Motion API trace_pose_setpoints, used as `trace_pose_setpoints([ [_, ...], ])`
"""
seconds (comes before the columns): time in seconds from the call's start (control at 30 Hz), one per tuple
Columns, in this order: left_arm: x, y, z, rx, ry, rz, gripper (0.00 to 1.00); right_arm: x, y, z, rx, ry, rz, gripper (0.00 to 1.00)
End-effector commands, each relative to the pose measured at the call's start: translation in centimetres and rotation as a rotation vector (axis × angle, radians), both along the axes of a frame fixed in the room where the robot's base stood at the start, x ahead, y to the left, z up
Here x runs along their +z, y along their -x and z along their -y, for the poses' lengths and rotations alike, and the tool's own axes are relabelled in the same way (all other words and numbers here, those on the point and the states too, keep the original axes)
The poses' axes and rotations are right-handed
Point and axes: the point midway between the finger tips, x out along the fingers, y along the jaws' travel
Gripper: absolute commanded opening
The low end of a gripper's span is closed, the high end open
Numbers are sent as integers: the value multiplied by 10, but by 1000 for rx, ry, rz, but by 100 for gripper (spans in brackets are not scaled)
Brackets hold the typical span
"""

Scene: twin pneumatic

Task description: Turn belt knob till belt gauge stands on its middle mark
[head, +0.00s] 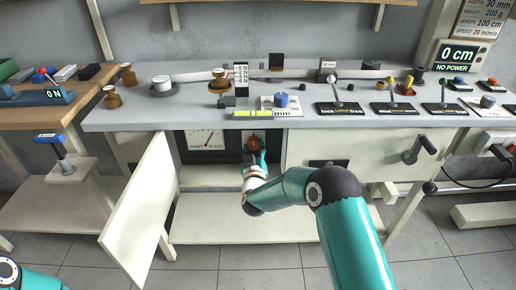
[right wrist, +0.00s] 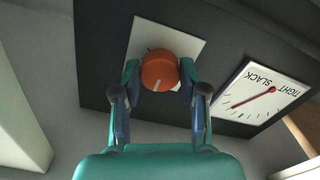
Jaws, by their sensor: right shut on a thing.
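The belt knob (right wrist: 159,71) is round and orange-brown with a pale line on its face, on a white plate inside the open cabinet. It also shows in the head view (head: 253,143), partly hidden by my right gripper (head: 256,158). In the right wrist view my right gripper (right wrist: 158,84) is shut on the knob, one finger on each side. The belt gauge (right wrist: 262,94) is a white dial marked TIGHT and SLACK with a red needle. In the head view the gauge (head: 203,140) has its needle leaning right of upright.
The cabinet door (head: 143,205) stands open at the left. The bench top (head: 180,118) above carries levers, weights and a level. A crank (head: 418,150) sticks out at the right. A blue-handled post (head: 62,152) stands at the far left. A display (head: 456,56) reads 0 cm, NO POWER.

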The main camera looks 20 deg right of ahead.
Motion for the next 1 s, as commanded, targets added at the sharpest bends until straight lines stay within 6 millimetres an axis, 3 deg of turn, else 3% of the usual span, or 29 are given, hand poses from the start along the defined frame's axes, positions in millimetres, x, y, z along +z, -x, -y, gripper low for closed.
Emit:
trace_pose_setpoints([
  [0.03, 0, 1, 3, -13, 1, 0, 0, 0, 1, 27, -12, 1, -1, 8],
  [0.1, 0, 0, 0, 1, 0, 0, 0, 0, 0, 11, -6, -2, 2, 8],
  [0.2, 0, 0, 0, 0, 0, 0, 0, 1, 1, 7, -9, -3, 3, 8],
  [1.0, -7, 0, 0, 0, 0, 0, 0, 2, 0, 3, -6, -41, 18, 8],
])
